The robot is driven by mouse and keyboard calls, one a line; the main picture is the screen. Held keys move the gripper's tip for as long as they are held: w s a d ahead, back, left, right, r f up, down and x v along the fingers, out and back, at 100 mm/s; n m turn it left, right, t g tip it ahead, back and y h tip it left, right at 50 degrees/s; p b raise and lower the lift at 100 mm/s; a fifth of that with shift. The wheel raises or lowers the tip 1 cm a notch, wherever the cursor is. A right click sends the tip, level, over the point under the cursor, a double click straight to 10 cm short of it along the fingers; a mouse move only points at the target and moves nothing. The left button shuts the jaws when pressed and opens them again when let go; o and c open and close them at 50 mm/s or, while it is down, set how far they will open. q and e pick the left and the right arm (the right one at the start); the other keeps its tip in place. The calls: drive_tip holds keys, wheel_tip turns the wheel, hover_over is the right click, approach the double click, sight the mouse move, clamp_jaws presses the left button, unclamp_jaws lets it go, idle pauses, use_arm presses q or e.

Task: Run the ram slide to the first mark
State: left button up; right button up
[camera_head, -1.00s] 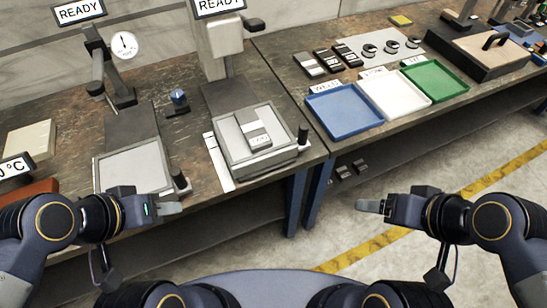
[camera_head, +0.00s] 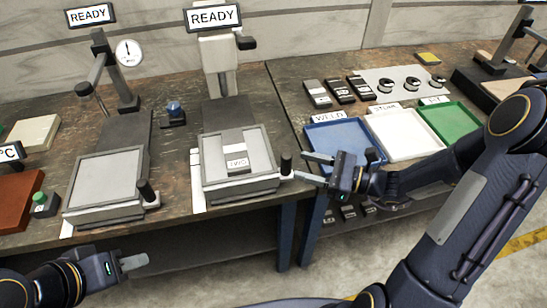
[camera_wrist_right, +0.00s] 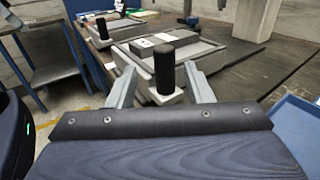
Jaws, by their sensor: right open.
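A grey slide plate (camera_head: 258,178) sits on the right-hand machine under a READY sign, with a labelled block (camera_head: 236,162) on it. A black upright handle (camera_head: 286,166) stands at its right front corner; it also shows in the right wrist view (camera_wrist_right: 164,72). A white strip (camera_head: 197,180) runs along the slide's left side; its marks are too small to read. My right gripper (camera_head: 311,168) is open, and its fingers (camera_wrist_right: 162,86) stand either side of the handle, with no clear contact. My left gripper (camera_head: 134,263) is empty in front of the bench; its finger gap is hidden.
A similar machine (camera_head: 104,180) with its own black knob stands to the left, beside a dial gauge (camera_head: 129,53). A blue knob (camera_head: 173,110) sits between them. Blue (camera_head: 345,140), white (camera_head: 400,133) and green (camera_head: 450,122) trays lie on the right bench. The floor in front is clear.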

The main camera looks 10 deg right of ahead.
drive_tip(key=shift+w+f+m, duration=0.2)
drive_tip(key=shift+w+m, duration=0.1)
drive_tip(key=shift+w, duration=0.05)
drive_tip(key=x, duration=0.7)
drive_tip(key=shift+w+a+p, duration=0.15)
drive_tip(key=shift+a+p, duration=0.1)
drive_tip(key=shift+p, duration=0.1)
clamp_jaws()
